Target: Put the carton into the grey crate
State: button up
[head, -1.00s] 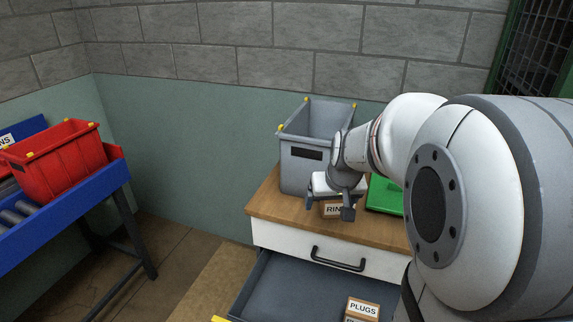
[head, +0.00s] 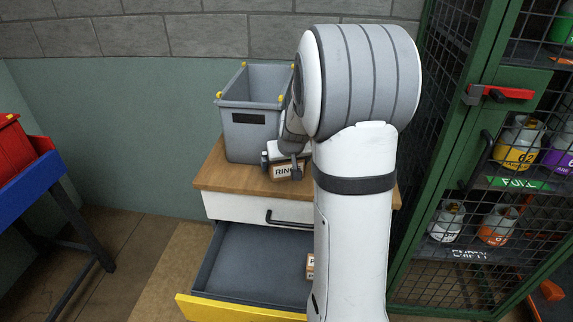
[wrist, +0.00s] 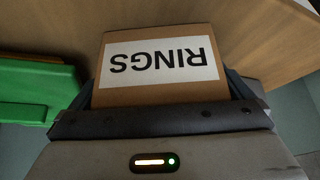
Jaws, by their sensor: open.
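A brown carton labelled RINGS (head: 284,171) stands on the wooden top of the drawer cabinet, in front of the grey crate (head: 240,140). In the wrist view, the carton (wrist: 158,92) lies between the two fingers of my gripper (wrist: 158,84), its label upside down. My gripper (head: 283,158) is open, with a finger on either side of the carton; I cannot tell whether they touch it. The crate is upright on the same top, its right part hidden by my arm. A second carton (head: 310,266) lies in the open drawer, mostly hidden behind my arm.
The cabinet's drawer (head: 250,262) is pulled out, with a yellow front edge. A red bin (head: 12,150) on a blue stand is at left. A green mesh cage (head: 440,160) with several canisters stands at right.

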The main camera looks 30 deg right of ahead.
jog(key=shift+c, duration=0.6)
jog(key=c, duration=1)
jog(key=shift+r, duration=0.15)
jog(key=shift+s+r, duration=0.15)
jog(key=shift+r, duration=0.1)
notch_tip(320, 180, up, 7)
jog(key=shift+f+p, duration=0.1)
jog(key=shift+p, duration=0.2)
jog(key=s+d+b, duration=0.1)
jog(key=s, duration=0.5)
jog(key=s+d+b, duration=0.1)
jog(key=s, duration=0.6)
jog(key=s+d, duration=0.1)
jog(key=s, duration=0.5)
jog(key=shift+s+d+f+b, duration=0.25)
jog(key=shift+d+f+b, duration=0.05)
jog(key=shift+d+b, duration=0.1)
